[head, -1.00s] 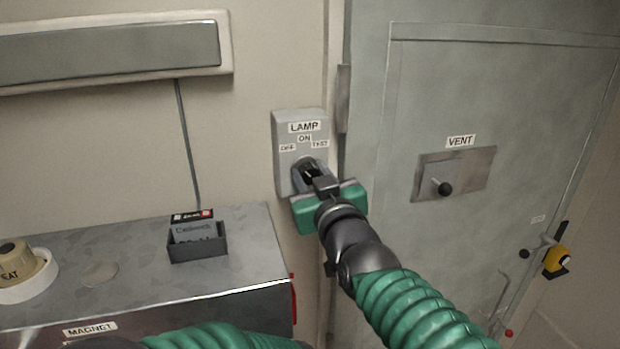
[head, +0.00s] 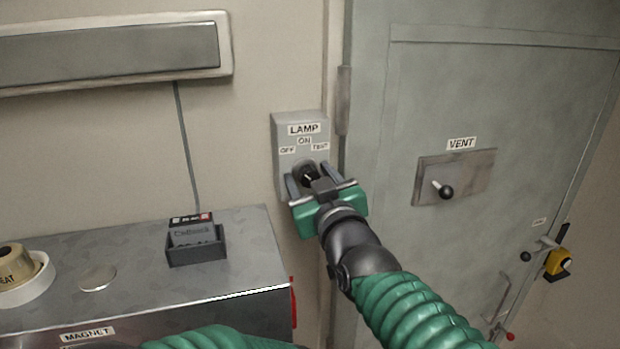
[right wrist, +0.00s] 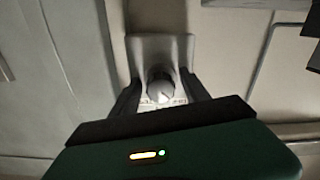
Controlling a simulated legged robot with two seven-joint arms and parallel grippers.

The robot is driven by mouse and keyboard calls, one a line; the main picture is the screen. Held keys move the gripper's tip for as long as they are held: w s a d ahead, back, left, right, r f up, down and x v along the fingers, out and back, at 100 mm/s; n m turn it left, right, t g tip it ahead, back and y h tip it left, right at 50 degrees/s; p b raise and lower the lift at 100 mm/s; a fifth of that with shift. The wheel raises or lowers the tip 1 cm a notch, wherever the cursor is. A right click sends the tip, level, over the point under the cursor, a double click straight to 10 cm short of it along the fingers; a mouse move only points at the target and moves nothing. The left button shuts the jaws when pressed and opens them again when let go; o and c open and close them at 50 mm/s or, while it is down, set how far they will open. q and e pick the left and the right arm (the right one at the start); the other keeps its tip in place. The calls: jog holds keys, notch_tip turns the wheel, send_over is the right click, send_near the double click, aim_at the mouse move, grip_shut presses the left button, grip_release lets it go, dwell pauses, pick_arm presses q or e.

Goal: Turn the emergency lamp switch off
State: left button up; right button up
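The grey lamp switch box (head: 287,128) is on the wall, labelled LAMP, with ON at the top, OFF at left and TEST at right. Its dark round knob (head: 307,171) is below the labels and partly hidden by my right gripper (head: 318,180). The gripper is open, with one finger on each side of the knob. In the right wrist view the knob (right wrist: 160,88) sits between the spread fingers, with gaps at both sides. I cannot tell surely which label the knob points to. My left gripper is not in view; only a green part of that arm shows at the bottom.
A metal door or panel with a VENT lever (head: 445,191) is to the right. A metal cabinet (head: 130,290) at lower left carries a small dark holder (head: 197,252) and a round knob (head: 22,278). A long lamp fixture (head: 110,55) is at upper left.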

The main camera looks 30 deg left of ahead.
jog(key=b+v, duration=0.3)
jog(key=v, duration=1.4)
jog(key=shift+w+a, duration=0.1)
jog(key=shift+w, duration=0.1)
